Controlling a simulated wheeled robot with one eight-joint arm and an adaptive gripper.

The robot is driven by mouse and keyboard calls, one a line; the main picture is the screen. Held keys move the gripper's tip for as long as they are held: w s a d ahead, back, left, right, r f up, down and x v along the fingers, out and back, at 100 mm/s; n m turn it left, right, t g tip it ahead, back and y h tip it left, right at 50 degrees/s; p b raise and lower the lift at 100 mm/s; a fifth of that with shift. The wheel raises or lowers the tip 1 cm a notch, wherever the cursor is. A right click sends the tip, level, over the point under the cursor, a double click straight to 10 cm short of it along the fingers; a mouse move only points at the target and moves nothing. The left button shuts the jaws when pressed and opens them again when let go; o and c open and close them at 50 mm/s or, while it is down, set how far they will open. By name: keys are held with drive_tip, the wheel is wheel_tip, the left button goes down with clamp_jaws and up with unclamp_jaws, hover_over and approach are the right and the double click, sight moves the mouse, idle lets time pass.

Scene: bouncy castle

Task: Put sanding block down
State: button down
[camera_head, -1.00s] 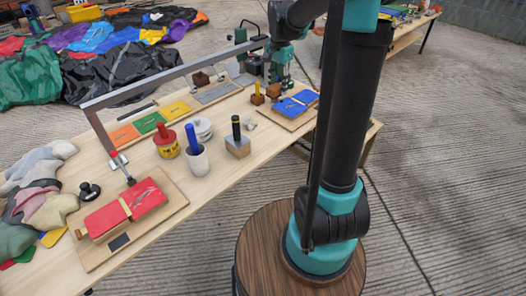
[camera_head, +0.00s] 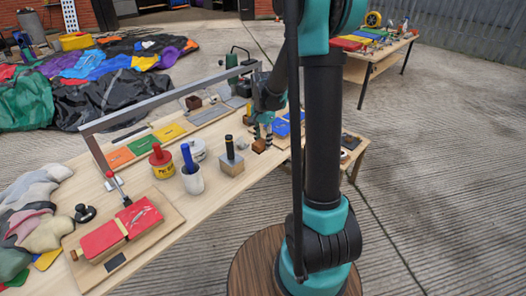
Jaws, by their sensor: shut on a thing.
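My gripper (camera_head: 262,133) points down over the far right part of the long wooden table (camera_head: 215,203). A small brown block, which looks like the sanding block (camera_head: 260,146), is at its fingertips, and the gripper is shut on it. The block is at or just above the tabletop; I cannot tell whether it touches. It is right of a metal block with a black upright handle (camera_head: 230,160) and in front of a blue sheet (camera_head: 284,125). My arm hides part of the table to the right.
A blue-handled tool in a white cup (camera_head: 192,180), a red-lidded can (camera_head: 161,162) and a board with red fabric (camera_head: 108,240) stand nearer. A grey metal frame (camera_head: 165,95) spans the table's back. Bare tabletop lies in front of the handled block. Another table (camera_head: 375,50) stands behind right.

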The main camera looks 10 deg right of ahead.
sight(263, 157)
drive_tip(key=shift+f, duration=2.45)
drive_tip(key=shift+f, duration=0.1)
drive_tip(key=c, duration=1)
unclamp_jaws()
wheel_tip(263, 157, up, 12)
drive_tip(key=shift+f, duration=0.15)
drive_tip(key=shift+s+r, duration=0.15)
drive_tip(key=shift+r, duration=0.05)
drive_tip(key=s+d+f+n+t, duration=0.1)
drive_tip(key=s+f+n, duration=0.1)
drive_tip(key=s, duration=0.5)
drive_tip(key=s+d+f+n+t, duration=0.1)
drive_tip(key=s+f+n, duration=0.1)
drive_tip(key=s+n, duration=0.3)
drive_tip(key=s+f+n+t, duration=0.2)
drive_tip(key=s+n, duration=0.1)
drive_tip(key=s, duration=0.7)
drive_tip(key=shift+s+d+f+n, duration=0.25)
drive_tip(key=shift+s+d+n, duration=0.05)
drive_tip(key=shift+d+n, duration=0.1)
